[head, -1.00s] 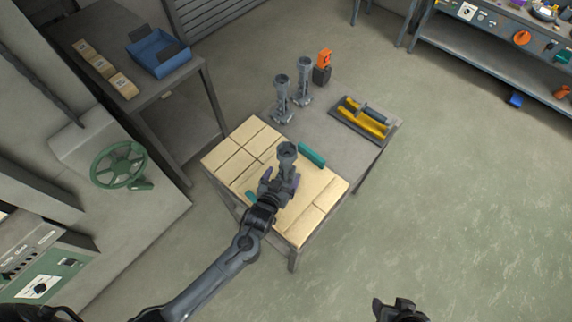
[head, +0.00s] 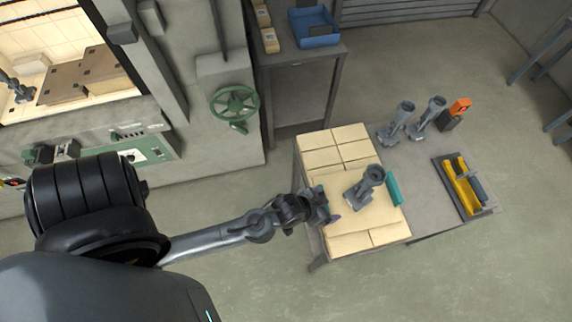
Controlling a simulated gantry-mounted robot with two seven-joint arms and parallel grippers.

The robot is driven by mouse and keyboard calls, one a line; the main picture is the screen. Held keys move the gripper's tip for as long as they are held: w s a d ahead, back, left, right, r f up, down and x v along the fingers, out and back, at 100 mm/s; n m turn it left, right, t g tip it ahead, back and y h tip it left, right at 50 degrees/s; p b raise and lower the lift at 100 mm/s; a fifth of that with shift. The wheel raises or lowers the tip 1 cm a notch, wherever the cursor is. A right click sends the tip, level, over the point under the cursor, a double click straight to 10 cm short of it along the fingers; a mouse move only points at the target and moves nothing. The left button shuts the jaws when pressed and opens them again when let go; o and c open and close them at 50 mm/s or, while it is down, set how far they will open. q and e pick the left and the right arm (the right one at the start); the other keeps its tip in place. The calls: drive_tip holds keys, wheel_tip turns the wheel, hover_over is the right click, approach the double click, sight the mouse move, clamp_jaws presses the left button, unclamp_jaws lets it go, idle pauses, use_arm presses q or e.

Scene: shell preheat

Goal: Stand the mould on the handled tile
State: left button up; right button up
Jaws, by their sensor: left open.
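A grey mould (head: 366,185) with a cup-shaped top and a flat foot stands on the handled tile (head: 347,222), a pale slab on the near part of the table. One teal handle (head: 393,188) shows at the tile's right edge; the left edge is largely hidden by my gripper. My left gripper (head: 332,206) is open and empty at the tile's left edge, to the left of the mould and apparently apart from it. My right gripper is not in view.
Two more grey moulds (head: 397,126) (head: 428,118) stand at the table's back, beside an orange and black device (head: 455,114). A dark tray (head: 447,187) with yellow inserts lies at right. Pale bricks (head: 335,147) lie behind the tile. A lit furnace opening (head: 62,60) is at upper left.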

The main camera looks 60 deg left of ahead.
use_arm(q)
drive_tip(key=s+a+r+m+g, duration=0.1)
drive_tip(key=s+a+r+g, duration=0.2)
drive_tip(key=s+r, duration=0.4)
drive_tip(key=s+g, duration=0.1)
drive_tip(key=s, duration=0.4)
drive_tip(key=shift+s+a+r+m+g+y, duration=0.2)
drive_tip(key=shift+s+m+g+y, duration=0.1)
drive_tip(key=shift+g, duration=0.1)
